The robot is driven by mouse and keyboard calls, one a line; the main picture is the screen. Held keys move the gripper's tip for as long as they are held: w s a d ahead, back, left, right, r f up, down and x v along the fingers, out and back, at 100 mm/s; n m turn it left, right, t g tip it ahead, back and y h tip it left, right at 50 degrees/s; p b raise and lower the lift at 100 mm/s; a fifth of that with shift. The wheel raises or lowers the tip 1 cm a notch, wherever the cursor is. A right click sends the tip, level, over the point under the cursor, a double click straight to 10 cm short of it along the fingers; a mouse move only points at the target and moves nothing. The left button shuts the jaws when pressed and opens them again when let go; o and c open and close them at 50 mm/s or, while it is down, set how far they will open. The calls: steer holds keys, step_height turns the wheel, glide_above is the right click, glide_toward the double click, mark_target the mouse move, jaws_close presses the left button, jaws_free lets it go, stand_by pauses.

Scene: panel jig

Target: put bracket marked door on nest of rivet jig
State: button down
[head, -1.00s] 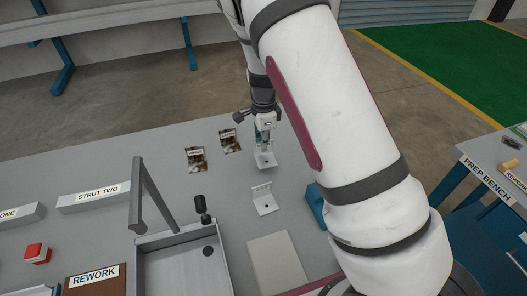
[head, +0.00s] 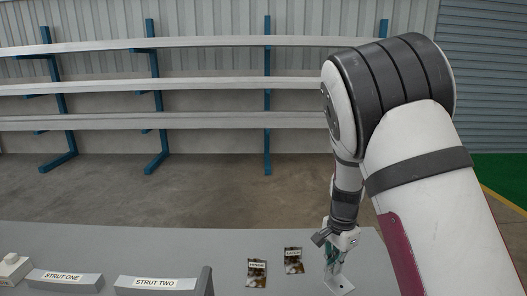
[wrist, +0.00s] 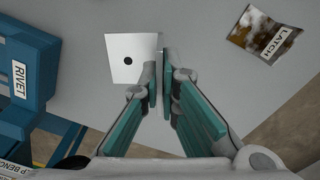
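A pale L-shaped bracket with a hole in its base plate (wrist: 128,60) shows at the fingertips in the wrist view; it also shows under my gripper in the head view (head: 338,286). Its upright flange sits edge-on between the two teal fingers of my gripper (wrist: 160,82), which look closed on it. My gripper points down in the head view (head: 340,245). No marking on this bracket is readable. I cannot tell if it touches the bench. A blue fixture labelled RIVET (wrist: 30,72) is at the left of the wrist view; its nest is not clearly visible.
A LATCH card (wrist: 264,36) lies close to the bracket; a second card (head: 257,273) lies left of it in the head view. STRUT ONE (head: 64,281) and STRUT TWO (head: 155,284) blocks stand along the grey bench (head: 200,240). Racks stand behind.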

mark_target(336, 291)
steer(key=n, duration=0.2)
steer(key=s+f+n, duration=0.1)
steer(key=n, duration=0.1)
steer(key=s+n, duration=0.1)
steer(key=shift+f+n, duration=0.15)
steer(key=shift+n, duration=0.25)
steer(key=n, duration=0.2)
steer(key=s+n, duration=0.1)
steer(key=n, duration=0.1)
steer(key=s+f+n, duration=0.1)
steer(key=n, duration=0.1)
steer(key=shift+s+f+n, duration=0.1)
steer(key=shift+s+n, duration=0.05)
steer(key=shift+n, duration=0.25)
